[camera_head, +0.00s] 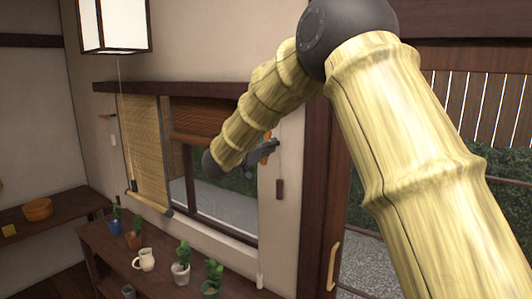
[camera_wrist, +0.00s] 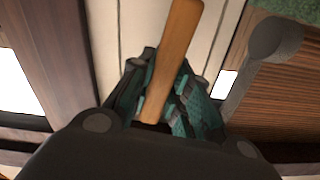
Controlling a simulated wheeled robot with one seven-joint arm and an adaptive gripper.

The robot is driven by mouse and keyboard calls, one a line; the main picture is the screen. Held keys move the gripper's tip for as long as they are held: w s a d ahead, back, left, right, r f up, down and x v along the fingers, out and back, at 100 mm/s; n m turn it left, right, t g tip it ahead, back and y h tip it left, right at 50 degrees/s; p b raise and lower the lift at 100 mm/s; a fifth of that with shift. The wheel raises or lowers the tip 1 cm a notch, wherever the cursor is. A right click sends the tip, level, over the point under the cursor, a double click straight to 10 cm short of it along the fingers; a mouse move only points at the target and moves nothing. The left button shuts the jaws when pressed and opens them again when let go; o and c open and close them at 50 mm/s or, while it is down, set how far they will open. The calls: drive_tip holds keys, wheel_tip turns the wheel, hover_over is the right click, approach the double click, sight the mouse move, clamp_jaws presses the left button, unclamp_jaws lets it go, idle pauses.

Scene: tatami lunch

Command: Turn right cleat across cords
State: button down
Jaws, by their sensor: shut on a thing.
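The right cleat, an orange-brown wooden bar (camera_wrist: 176,50), stands between my gripper's (camera_wrist: 160,92) teal pads in the wrist view, and the jaws are shut on it. In the head view my gripper (camera_head: 265,148) is at the wall right of the window, with a bit of the orange cleat (camera_head: 265,157) showing. Thin cords (camera_wrist: 120,35) run along the pale wall in the wrist view; whether the cleat crosses them I cannot tell. A dark brown pull (camera_head: 279,189) hangs below the gripper.
The right blind (camera_head: 205,126) is mostly raised and the left blind (camera_head: 143,150) hangs lower. Another small cleat (camera_head: 107,116) is on the wall at left. A shelf below holds a white pitcher (camera_head: 145,260) and several potted plants. A dark post (camera_head: 317,190) stands close right.

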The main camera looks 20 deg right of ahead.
drive_tip(key=m+b, duration=0.2)
drive_tip(key=b, duration=0.1)
drive_tip(key=f+m+b, duration=0.1)
drive_tip(key=m+b, duration=0.1)
drive_tip(key=b, duration=0.2)
drive_tip(key=shift+s+d+m+b, duration=0.2)
drive_tip(key=shift+m+b, duration=0.1)
drive_tip(key=shift+m, duration=0.1)
drive_tip(key=m+b, duration=0.2)
drive_tip(key=b, duration=0.1)
drive_tip(key=m+b, duration=0.1)
drive_tip(key=b, duration=0.2)
drive_tip(key=shift+s+d+f+m, duration=0.1)
drive_tip(key=shift+f+m, duration=0.05)
drive_tip(key=shift+m, duration=0.25)
drive_tip(key=m+b, duration=0.4)
drive_tip(key=b, duration=0.3)
drive_tip(key=shift+s+f+m, duration=0.1)
drive_tip(key=shift+f+m, duration=0.05)
drive_tip(key=shift+m, duration=0.15)
drive_tip(key=m+b, duration=0.2)
drive_tip(key=b, duration=0.2)
drive_tip(key=shift+m, duration=0.3)
drive_tip(key=c, duration=1.3)
unclamp_jaws()
drive_tip(key=v, duration=1.2)
drive_tip(key=shift+s, duration=0.1)
